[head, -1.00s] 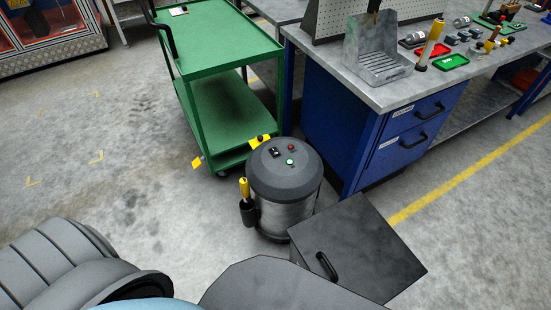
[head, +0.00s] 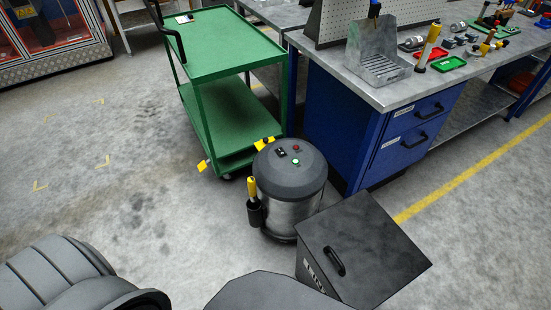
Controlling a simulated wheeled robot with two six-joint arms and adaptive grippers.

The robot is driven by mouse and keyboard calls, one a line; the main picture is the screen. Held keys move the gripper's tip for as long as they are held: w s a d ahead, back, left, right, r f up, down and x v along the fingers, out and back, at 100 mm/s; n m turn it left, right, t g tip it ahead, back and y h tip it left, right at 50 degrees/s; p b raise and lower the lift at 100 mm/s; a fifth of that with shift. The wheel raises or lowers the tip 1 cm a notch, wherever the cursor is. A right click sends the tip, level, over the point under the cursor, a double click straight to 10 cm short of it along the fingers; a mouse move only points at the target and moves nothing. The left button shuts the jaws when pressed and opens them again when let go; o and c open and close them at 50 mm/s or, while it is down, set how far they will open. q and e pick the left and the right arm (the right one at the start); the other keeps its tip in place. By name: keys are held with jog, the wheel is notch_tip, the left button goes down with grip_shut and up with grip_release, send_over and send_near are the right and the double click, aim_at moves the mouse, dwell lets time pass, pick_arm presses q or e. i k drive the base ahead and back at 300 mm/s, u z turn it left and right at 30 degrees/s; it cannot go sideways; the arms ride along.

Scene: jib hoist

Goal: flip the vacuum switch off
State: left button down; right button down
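The vacuum (head: 289,190) is a drum with a dark grey lid and a shiny metal body, standing upright on the floor near the middle of the head view. The switch position is too small to tell. A yellow-handled tool (head: 252,190) sits in a dark holder on the vacuum's left side. Neither of my grippers shows in the head view.
A green cart (head: 232,110) stands just behind the vacuum. A blue workbench (head: 360,130) with drawers is behind and right. A dark box with a handle (head: 375,240) stands close at the vacuum's front right. Open floor (head: 130,190) lies to the left.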

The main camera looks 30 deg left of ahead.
aim_at(281, 153)
jog(key=k, duration=1.1)
jog(key=u, duration=0.45)
jog(key=i, duration=0.5)
jog(key=u, duration=0.8)
jog(key=i, duration=1.05)
jog(key=z, duration=0.85)
jog(key=i, duration=0.8)
jog(key=z, duration=0.9)
